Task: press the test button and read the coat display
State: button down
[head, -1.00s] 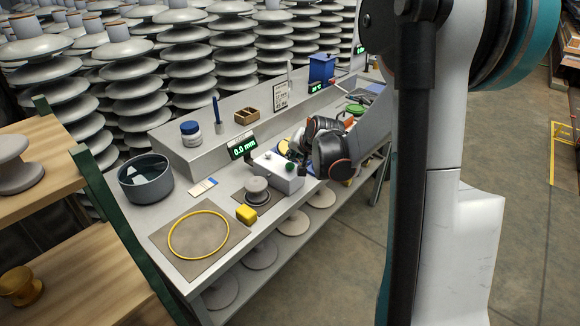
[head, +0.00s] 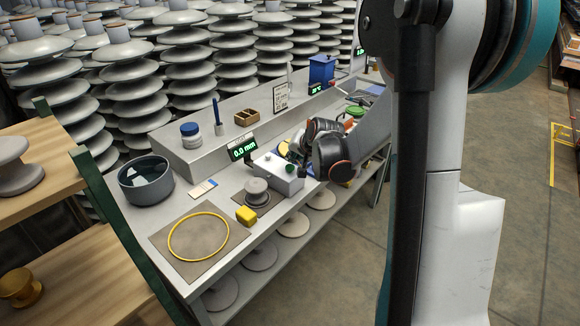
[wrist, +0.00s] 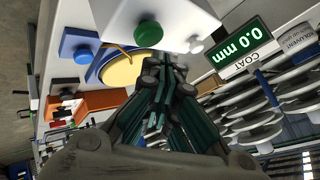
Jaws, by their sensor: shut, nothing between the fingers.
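The coat display (head: 243,149) is a small dark screen with green digits reading 0.0 mm. In the wrist view the same display (wrist: 243,49) has the label COAT under it. The test button (head: 290,168) is a green button on a white box (head: 270,167). In the wrist view the green button (wrist: 148,34) shows just beyond the fingertips. My gripper (head: 302,160) is shut and empty, its fingertips close behind and above the button. I cannot tell whether they touch it. A grey insulator piece (head: 257,188) sits beside the box.
A white knob (wrist: 196,45) is beside the button. A yellow disc (wrist: 122,70) and orange tray (wrist: 84,104) lie nearby.

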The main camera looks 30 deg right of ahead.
aim_at(293, 165)
jog(key=shift+f+b, duration=0.35)
jog(key=shift+f, duration=0.1)
jog(key=shift+f+b, duration=0.55)
jog(key=shift+f, duration=0.15)
dwell(1.0)
jog(key=shift+r, duration=0.1)
jog(key=shift+r+p, duration=0.8)
jog(key=shift+r, duration=0.25)
jog(key=shift+r, duration=0.1)
jog(key=shift+r+p, duration=1.8)
jog(key=shift+r, duration=0.65)
